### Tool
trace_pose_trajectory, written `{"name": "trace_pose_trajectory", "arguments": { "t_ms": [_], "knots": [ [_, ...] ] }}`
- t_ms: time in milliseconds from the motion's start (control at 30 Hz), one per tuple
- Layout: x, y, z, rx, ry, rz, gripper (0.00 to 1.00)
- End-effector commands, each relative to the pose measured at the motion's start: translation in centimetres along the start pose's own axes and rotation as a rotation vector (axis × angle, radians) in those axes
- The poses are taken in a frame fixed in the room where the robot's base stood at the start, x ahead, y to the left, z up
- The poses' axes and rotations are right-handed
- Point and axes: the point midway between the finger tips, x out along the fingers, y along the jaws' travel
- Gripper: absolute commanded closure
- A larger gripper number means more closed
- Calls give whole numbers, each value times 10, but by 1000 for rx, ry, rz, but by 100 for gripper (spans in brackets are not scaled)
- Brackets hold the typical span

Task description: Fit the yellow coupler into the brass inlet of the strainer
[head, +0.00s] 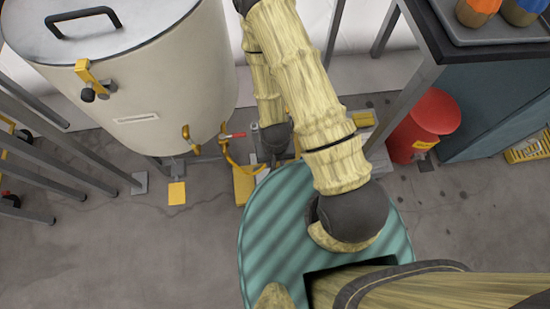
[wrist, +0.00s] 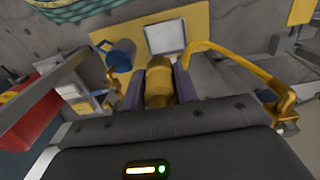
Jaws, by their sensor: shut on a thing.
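In the wrist view the yellow coupler (wrist: 158,82) is between the two dark fingers of my gripper (wrist: 160,76), which is shut on it. A yellow hose (wrist: 232,54) starts beside the right finger and curves to a brass-coloured fitting (wrist: 284,100) at right. In the head view the hose (head: 230,158) hangs near a red-handled valve, and the dark end of my arm (head: 275,136) hides the fingers and coupler. A blue cup-like part (wrist: 121,52) stands left of the coupler; I cannot tell whether it is the strainer. No brass inlet is clearly visible.
A cream tank (head: 165,85) with yellow fittings stands at left, beside grey rails (head: 60,150). A red bin (head: 424,122) and a dark cabinet (head: 500,105) are at right. A yellow board (wrist: 197,25) with a pale square plate (wrist: 165,38) lies beyond my fingers.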

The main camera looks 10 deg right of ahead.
Motion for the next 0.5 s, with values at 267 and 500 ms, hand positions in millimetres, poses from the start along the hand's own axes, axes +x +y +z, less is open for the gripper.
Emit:
{"name": "trace_pose_trajectory", "arguments": {
  "t_ms": [267, 500],
  "knots": [
    [0, 0, 0, 0, 0, 0, 92],
    [-6, -2, -32, 2, 8, -1, 92]
  ]
}}
